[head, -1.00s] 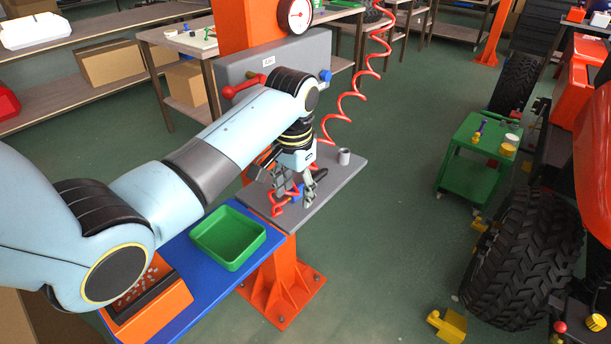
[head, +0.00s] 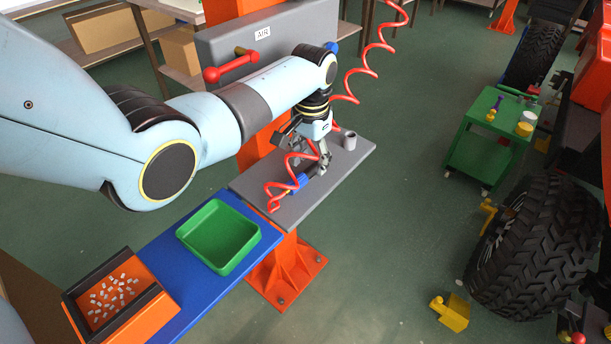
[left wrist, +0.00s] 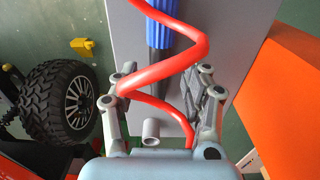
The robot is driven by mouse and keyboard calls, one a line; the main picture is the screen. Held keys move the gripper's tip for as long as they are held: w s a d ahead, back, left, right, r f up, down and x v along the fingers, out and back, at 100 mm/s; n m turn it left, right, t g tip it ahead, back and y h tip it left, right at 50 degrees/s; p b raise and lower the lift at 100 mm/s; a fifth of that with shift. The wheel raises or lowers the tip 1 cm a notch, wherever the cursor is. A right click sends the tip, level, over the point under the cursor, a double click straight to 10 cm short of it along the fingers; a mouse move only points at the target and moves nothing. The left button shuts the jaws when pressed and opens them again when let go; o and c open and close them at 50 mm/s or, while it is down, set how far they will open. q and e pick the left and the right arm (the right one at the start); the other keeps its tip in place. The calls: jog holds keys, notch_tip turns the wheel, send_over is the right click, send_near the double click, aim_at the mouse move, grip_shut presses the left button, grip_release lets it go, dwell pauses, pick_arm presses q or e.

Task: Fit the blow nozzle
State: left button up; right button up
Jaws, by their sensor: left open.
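My left gripper (head: 308,158) is open, low over the grey shelf (head: 345,160) of the orange air stand. A blue and black tool (head: 302,180) lies on the shelf by its fingers. In the left wrist view the tool's blue part (left wrist: 160,25) and dark tapered part lie beyond the open fingers (left wrist: 163,90). The red coiled hose (head: 272,197) crosses in front of the tool there and hides part of it. A small grey cylinder (head: 349,140) stands on the shelf, also seen in the left wrist view (left wrist: 151,131). My right gripper is not in view.
A green tray (head: 218,236) sits on a blue surface beside the shelf, near an orange bin (head: 118,295) of small pale pieces. A red-handled valve (head: 230,66) is above. A green cart (head: 480,150) and large tyre (head: 535,250) stand right, with open floor between.

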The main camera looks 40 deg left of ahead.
pick_arm(q)
jog(key=shift+d+f, duration=0.1)
jog(key=shift+f, duration=1.15)
jog(key=c, duration=0.9)
grip_shut()
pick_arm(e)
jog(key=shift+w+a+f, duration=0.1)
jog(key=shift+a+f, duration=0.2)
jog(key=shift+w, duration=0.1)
